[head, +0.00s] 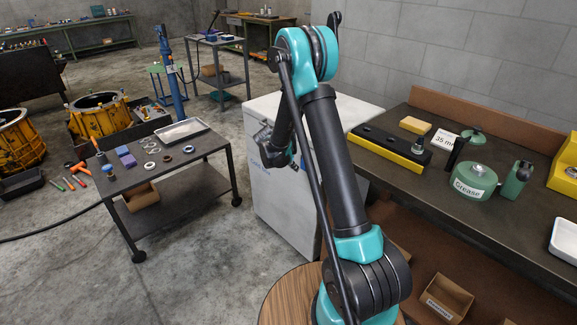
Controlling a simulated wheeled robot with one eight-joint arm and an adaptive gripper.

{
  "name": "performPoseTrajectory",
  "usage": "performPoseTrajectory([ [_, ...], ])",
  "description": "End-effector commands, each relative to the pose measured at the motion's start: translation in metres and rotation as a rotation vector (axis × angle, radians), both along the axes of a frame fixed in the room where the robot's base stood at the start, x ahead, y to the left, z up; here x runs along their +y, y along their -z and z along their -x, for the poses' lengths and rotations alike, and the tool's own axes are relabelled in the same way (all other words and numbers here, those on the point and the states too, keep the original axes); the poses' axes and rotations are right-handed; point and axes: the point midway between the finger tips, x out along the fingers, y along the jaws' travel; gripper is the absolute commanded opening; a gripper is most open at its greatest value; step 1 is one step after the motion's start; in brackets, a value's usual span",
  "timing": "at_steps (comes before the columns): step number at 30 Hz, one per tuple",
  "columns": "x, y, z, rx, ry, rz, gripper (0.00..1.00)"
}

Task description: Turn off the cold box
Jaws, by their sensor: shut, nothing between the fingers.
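The cold box is a white chest (283,213) on the floor in the middle, between the wheeled cart and the right-hand bench. Faint blue lettering shows on its left side. My teal and black arm stands in front of it and hides much of its front and top. My gripper (270,150) is small and dark here, in front of the upper left part of the box. It is shut and holds nothing. I cannot tell whether it touches the box. No switch or indicator on the box can be made out.
A wheeled cart (190,158) with rings and a tray stands left of the box. The right bench (465,205) carries a grease can (475,182), a green bottle and a yellow-black block. Yellow housings (100,115) stand at left. Floor between cart and box is clear.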

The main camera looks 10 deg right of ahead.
Motion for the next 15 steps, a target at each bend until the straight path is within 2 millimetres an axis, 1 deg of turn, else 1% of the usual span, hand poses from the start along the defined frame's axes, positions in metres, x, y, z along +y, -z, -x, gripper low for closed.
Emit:
performPoseTrajectory([
  [1,-0.006,0.001,-0.003,0.0,0.003,0.0,0.0],
  [3,-0.012,0.002,-0.007,0.0,0.003,0.0,0.0],
  [6,-0.016,0.003,-0.011,0.001,0.001,0.0,0.0],
  [15,-0.019,0.004,-0.013,0.0,0.0,0.0,0.0],
])
